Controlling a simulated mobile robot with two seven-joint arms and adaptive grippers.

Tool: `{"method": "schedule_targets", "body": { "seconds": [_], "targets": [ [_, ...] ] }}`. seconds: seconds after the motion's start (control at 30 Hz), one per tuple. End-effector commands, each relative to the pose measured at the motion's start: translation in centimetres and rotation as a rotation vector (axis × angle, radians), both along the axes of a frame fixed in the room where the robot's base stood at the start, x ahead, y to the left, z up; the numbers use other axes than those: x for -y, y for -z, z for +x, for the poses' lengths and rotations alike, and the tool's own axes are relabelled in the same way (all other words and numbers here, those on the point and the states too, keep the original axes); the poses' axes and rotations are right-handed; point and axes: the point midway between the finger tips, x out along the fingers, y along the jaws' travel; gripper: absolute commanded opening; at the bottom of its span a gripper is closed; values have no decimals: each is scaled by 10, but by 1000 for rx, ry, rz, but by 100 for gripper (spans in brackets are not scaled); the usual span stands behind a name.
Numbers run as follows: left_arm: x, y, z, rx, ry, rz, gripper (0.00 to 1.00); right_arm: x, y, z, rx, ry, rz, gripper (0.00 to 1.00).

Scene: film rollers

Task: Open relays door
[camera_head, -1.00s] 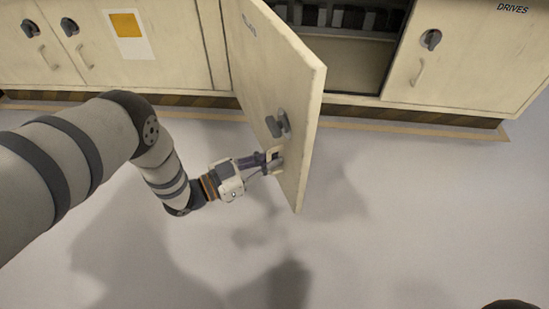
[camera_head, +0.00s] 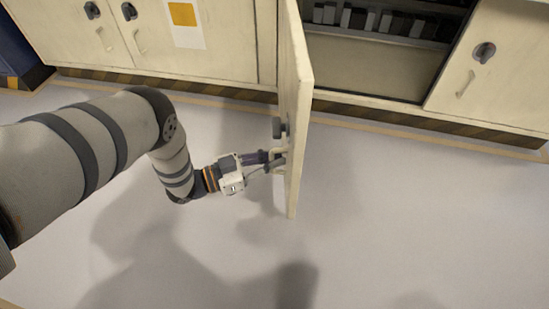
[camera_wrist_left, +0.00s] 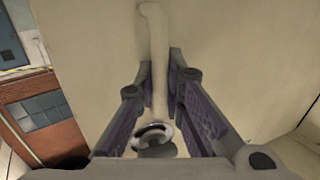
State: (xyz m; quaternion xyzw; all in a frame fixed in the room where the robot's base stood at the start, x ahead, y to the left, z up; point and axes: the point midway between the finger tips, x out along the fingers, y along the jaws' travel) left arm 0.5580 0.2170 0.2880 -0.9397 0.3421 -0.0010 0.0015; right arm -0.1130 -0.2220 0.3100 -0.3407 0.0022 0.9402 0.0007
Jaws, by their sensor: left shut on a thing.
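The cream relays door (camera_head: 297,90) stands swung out from the cabinet, seen nearly edge-on in the head view. Its dark knob (camera_head: 279,128) sits above its handle. My left gripper (camera_head: 277,160) is shut on the door handle at the lower part of the door's outer face. In the left wrist view, the pale bar handle (camera_wrist_left: 158,65) runs between the two fingers of the gripper (camera_wrist_left: 160,85). The door's lettering cannot be read now. My right gripper is not in view.
The opened cabinet bay (camera_head: 375,60) shows a shelf with several dark and light units. Closed cabinet doors stand left (camera_head: 100,45) and right (camera_head: 505,75), with knobs and handles. The grey floor (camera_head: 410,210) in front is clear.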

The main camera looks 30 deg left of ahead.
Motion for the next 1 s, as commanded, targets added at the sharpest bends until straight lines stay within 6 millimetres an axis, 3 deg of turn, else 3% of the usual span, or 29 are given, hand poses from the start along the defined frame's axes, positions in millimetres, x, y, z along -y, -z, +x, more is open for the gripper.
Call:
{"method": "schedule_targets", "body": {
  "seconds": [0.1, 0.2, 0.23, 0.57, 1.0],
  "targets": [
    [2, 2, -3, -6, 9, 0, 0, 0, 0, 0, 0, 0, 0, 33],
    [2, 2, -3, -6, 8, 0, 28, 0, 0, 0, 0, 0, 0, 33],
    [2, 2, -3, -6, 8, 0, 31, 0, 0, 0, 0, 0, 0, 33],
    [-2, 1, -4, -4, 3, 0, 31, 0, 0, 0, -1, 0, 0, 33],
    [-67, 1, -83, -4, 4, 1, 31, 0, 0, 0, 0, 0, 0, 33]
  ]
}}
